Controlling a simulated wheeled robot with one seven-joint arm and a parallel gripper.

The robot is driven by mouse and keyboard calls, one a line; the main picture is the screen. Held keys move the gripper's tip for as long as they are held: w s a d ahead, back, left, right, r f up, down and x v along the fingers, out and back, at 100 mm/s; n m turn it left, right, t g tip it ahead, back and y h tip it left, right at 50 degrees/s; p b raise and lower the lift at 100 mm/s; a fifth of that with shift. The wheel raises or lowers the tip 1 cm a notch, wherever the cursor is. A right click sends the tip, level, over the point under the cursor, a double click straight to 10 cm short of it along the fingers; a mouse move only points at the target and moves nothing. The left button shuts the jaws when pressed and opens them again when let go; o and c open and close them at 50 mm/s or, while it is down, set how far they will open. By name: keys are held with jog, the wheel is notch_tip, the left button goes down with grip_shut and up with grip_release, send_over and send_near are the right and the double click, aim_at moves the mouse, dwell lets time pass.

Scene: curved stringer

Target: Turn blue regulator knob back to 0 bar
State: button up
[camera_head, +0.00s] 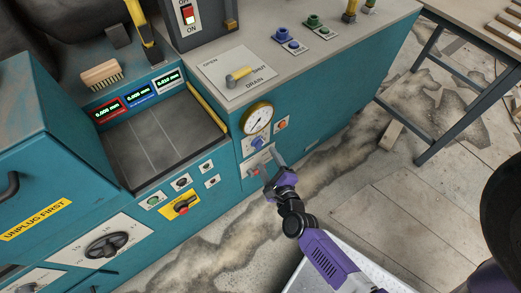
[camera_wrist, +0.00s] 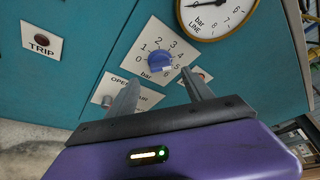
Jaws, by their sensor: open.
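The blue regulator knob (camera_wrist: 159,58) sits on a white plate marked 0 to 6 bar, on the teal front panel. In the wrist view a pale mark shows on its lower right side, near the high numbers; the exact reading is too small to tell. In the head view the knob (camera_head: 257,142) is just below the round line gauge (camera_head: 257,118). My gripper (camera_head: 263,160) is open and empty in front of the panel, just below the knob. In the wrist view its two fingers (camera_wrist: 160,78) point toward the knob, one on each side below it, apparently not touching it.
A plate reading OPEN (camera_wrist: 124,92) lies below the knob, partly hidden by a finger. A TRIP plate (camera_wrist: 41,39) is to the left. The gauge (camera_wrist: 214,14) is close at upper right. A drain valve with yellow handle (camera_head: 238,76) is on the top. Open floor lies right.

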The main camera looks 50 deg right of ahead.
aim_at(261, 147)
jog(key=shift+x, duration=3.1)
grip_shut()
